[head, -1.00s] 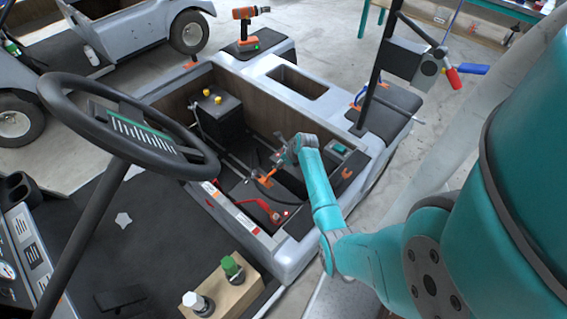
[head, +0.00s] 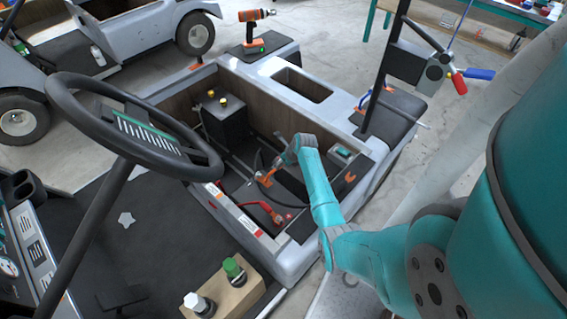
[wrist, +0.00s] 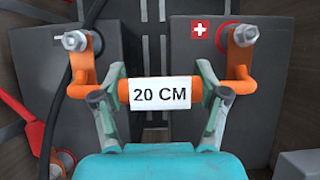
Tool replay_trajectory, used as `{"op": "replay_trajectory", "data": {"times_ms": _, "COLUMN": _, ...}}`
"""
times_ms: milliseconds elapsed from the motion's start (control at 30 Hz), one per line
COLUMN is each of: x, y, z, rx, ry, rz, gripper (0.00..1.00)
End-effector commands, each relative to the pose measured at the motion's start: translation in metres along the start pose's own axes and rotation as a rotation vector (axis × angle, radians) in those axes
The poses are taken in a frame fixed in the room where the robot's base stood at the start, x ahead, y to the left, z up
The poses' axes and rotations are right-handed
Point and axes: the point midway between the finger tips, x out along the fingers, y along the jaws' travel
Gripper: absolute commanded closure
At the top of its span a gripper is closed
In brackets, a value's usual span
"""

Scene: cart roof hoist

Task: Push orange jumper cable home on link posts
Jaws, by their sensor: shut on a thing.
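An orange jumper cable (wrist: 75,91) with a white "20 CM" label (wrist: 160,95) spans the wrist view. My gripper (wrist: 160,92) is shut on its middle, one finger at each side of the label. The cable's two orange end lugs stand at a left metal post (wrist: 76,41) and a right metal post (wrist: 243,34) on dark battery blocks. The post tops show above the lugs; I cannot tell how far down the lugs sit. In the head view, my gripper (head: 277,163) is inside the cart's open bay, with an orange lug (head: 266,180) showing beside it.
A dark battery block (wrist: 230,70) with a white-cross mark lies under the right lug. A black cable (wrist: 70,70) and red cable (wrist: 22,115) run at left. Bay walls (head: 180,103) surround the arm; a steering wheel (head: 62,100) stands left.

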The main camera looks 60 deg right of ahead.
Motion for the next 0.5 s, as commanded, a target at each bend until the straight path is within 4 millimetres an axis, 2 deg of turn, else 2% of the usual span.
{"op": "replay_trajectory", "data": {"times_ms": 233, "x": 0.0026, "y": 0.0004, "z": 0.0049, "rx": 0.0, "ry": 0.0, "rz": 0.001, "gripper": 0.84}}
{"op": "replay_trajectory", "data": {"times_ms": 267, "x": 0.0026, "y": 0.0004, "z": 0.0048, "rx": 0.0, "ry": 0.0, "rz": 0.001, "gripper": 0.22}}
{"op": "replay_trajectory", "data": {"times_ms": 333, "x": 0.0026, "y": 0.0003, "z": 0.0046, "rx": 0.0, "ry": 0.0, "rz": 0.001, "gripper": 0.04}}
{"op": "replay_trajectory", "data": {"times_ms": 367, "x": 0.0025, "y": 0.0003, "z": 0.0046, "rx": 0.0, "ry": 0.0, "rz": 0.001, "gripper": 0.0}}
{"op": "replay_trajectory", "data": {"times_ms": 500, "x": 0.0025, "y": 0.0002, "z": 0.0045, "rx": 0.0, "ry": 0.0, "rz": 0.0, "gripper": 0.0}}
